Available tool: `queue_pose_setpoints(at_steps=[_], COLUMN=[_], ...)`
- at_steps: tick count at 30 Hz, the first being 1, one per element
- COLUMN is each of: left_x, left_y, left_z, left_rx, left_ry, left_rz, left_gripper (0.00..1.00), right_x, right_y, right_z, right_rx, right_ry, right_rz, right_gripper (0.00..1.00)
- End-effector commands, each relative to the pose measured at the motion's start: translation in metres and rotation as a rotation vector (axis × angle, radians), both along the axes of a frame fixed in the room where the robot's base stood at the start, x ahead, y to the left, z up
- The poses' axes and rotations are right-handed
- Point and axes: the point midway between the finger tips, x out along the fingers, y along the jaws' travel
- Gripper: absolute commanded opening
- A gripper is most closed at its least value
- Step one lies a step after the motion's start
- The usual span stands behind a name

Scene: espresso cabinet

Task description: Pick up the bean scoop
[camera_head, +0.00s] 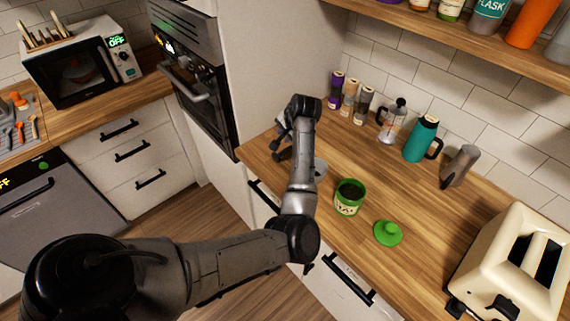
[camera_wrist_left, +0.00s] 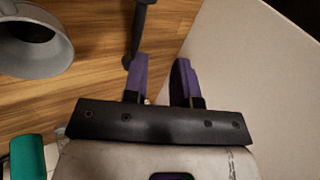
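A round grey metal bowl, which looks like the bean scoop's bowl (camera_wrist_left: 35,45), shows at the upper left of the wrist view. In the head view a grey piece of it (camera_head: 320,168) shows beside my forearm. A thin dark bar (camera_wrist_left: 138,30), perhaps its handle, ends by my left fingertip; any join to the bowl is out of frame. My left gripper (camera_wrist_left: 160,66) has purple fingers spread apart with nothing between them. In the head view this gripper (camera_head: 282,142) is over the counter's left end, partly hidden by my wrist. My right gripper is not in view.
A green bean jar (camera_head: 349,198) stands open on the wooden counter, with its green lid (camera_head: 388,233) nearby. A cream toaster (camera_head: 515,265) is at right.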

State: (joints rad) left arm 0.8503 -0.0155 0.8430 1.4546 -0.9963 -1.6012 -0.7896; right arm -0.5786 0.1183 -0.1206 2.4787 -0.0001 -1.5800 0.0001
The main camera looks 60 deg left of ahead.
Motion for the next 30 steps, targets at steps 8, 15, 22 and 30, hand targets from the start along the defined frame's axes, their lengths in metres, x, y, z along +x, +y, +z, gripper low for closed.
queue_pose_setpoints(at_steps=[8, 15, 22, 30], left_x=[0.03, 0.033, 0.03, 0.03], left_y=[-0.007, 0.002, 0.017, 0.024], left_z=[-0.009, -0.034, -0.068, -0.086], left_rx=[-0.104, -0.121, -0.12, -0.12], left_ry=[0.038, 0.049, 0.048, 0.046], left_rz=[-0.064, -0.079, -0.077, -0.078], left_gripper=[0.26, 0.26, 0.26, 0.26], right_x=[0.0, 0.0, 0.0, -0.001], right_y=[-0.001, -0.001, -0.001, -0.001], right_z=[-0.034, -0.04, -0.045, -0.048], right_rx=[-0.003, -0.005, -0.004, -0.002], right_ry=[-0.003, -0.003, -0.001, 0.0], right_rz=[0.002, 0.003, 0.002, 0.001], right_gripper=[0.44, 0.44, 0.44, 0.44])
